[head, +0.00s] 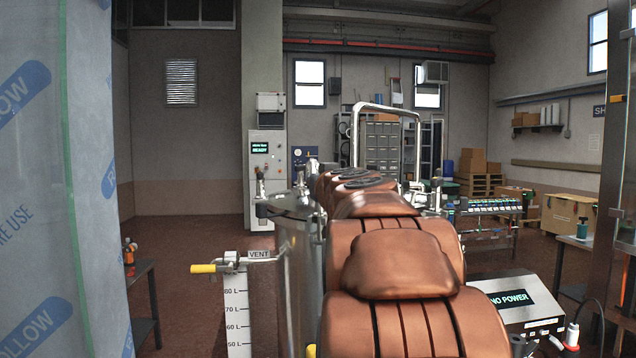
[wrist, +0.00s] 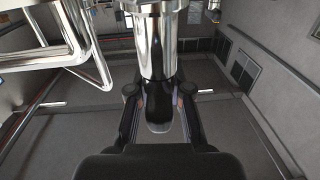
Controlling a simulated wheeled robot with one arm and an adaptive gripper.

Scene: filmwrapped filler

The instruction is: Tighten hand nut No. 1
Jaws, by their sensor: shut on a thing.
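In the wrist view, my gripper (wrist: 159,95) is shut on a chrome hand nut (wrist: 158,45) with a dark, rounded lower part between the fingers. No number is readable on it. In the head view, my copper-coloured arm hides the gripper and the held part. A steel tank (head: 297,240) stands left of the arm, its lid (head: 295,205) partly covered. Other upright hand nuts or clamps show at the lid's left edge (head: 260,183), on the lid (head: 300,176) and right of the arm (head: 436,190).
A yellow-handled vent valve (head: 205,268) sticks out left of the tank above a litre scale (head: 237,315). A film-wrapped panel (head: 50,180) fills the far left. A "NO POWER" box (head: 515,300) stands at right. Bent chrome tubing (wrist: 75,45) shows in the wrist view's upper left.

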